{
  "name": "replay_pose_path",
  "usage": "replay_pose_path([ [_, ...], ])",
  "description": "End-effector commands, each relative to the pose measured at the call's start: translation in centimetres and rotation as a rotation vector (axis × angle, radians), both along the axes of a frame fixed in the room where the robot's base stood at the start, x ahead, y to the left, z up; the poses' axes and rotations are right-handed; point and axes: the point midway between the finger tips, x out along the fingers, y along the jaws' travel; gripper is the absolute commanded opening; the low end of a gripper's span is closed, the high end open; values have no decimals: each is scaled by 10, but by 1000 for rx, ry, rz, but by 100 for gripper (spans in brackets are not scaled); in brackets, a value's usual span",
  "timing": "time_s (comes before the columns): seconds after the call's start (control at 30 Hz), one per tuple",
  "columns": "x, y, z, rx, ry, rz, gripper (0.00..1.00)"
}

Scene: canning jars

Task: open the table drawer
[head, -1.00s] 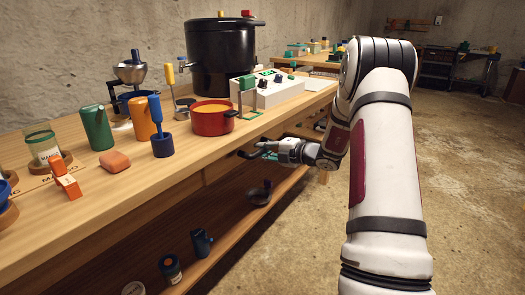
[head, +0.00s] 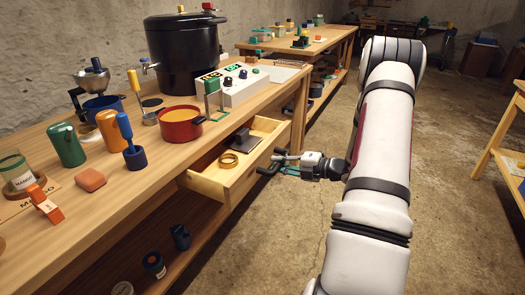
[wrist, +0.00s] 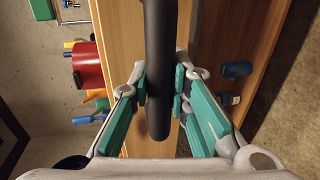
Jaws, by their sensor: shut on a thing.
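The table drawer (head: 244,183) is pulled out from the wooden workbench, its inside visible in the head view. It holds gold rings (head: 229,160) and a dark grey object (head: 238,139). My gripper (head: 279,166) is at the drawer's front, shut on the black drawer handle (head: 266,170). In the wrist view the handle (wrist: 159,70) is a dark bar between my gripper's teal finger pads (wrist: 160,88).
The workbench top (head: 150,195) carries a red pot (head: 181,125), a large black canner (head: 184,55), a control box (head: 238,86) and several jars and tools. A lower shelf holds small dark items. Concrete floor (head: 275,235) is open in front of the drawer.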

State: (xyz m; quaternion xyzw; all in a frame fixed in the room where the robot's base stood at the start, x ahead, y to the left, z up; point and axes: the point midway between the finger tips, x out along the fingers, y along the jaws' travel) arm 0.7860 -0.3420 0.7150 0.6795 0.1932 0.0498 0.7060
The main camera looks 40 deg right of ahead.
Motion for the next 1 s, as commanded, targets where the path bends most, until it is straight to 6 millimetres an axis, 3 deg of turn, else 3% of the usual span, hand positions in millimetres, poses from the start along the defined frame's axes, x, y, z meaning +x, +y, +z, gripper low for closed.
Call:
replay_pose_path([
  [0.1, -19, -7, 2, 1, 2, -1, 0],
  [0.3, -36, -13, 0, 2, 0, 1, 0],
  [0.8, -42, -15, -1, 0, 1, 2, 0],
  [0.83, -42, -15, -1, 0, 1, 2, 24],
  [0.9, -42, -15, -1, 0, 1, 2, 38],
  [1.0, -41, -15, 0, 0, 0, 1, 38],
])
